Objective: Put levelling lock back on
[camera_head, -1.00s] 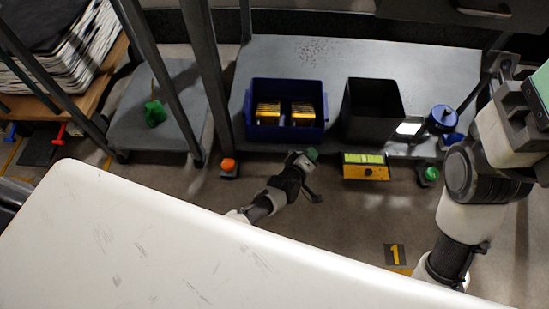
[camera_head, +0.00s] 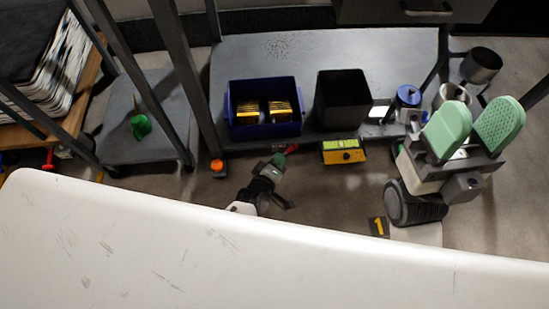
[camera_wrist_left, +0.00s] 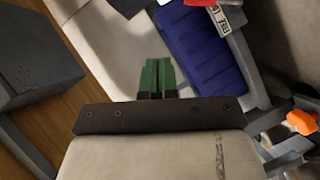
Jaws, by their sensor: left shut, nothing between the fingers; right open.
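Which part is the levelling lock I cannot tell for sure. An orange knob (camera_head: 217,166) sits on a foot at the shelf's front left corner; an orange knob (camera_wrist_left: 302,122) also shows at the right of the left wrist view. My left gripper (camera_head: 279,160) is low in front of the shelf, right of the orange knob and apart from it. Its green fingers (camera_wrist_left: 158,78) are shut with nothing between them. My right gripper (camera_head: 474,130) is open and empty at the shelf's right end, its green pads spread. The shelf's front right foot is mostly hidden by my right arm.
A blue bin (camera_head: 263,129) with yellow items and a black bin (camera_head: 342,112) stand on the grey shelf (camera_head: 300,52). A yellow device (camera_head: 343,152) is at its front edge. A green object (camera_head: 140,125) lies on the left platform (camera_head: 150,150). Floor shows in front of the shelf.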

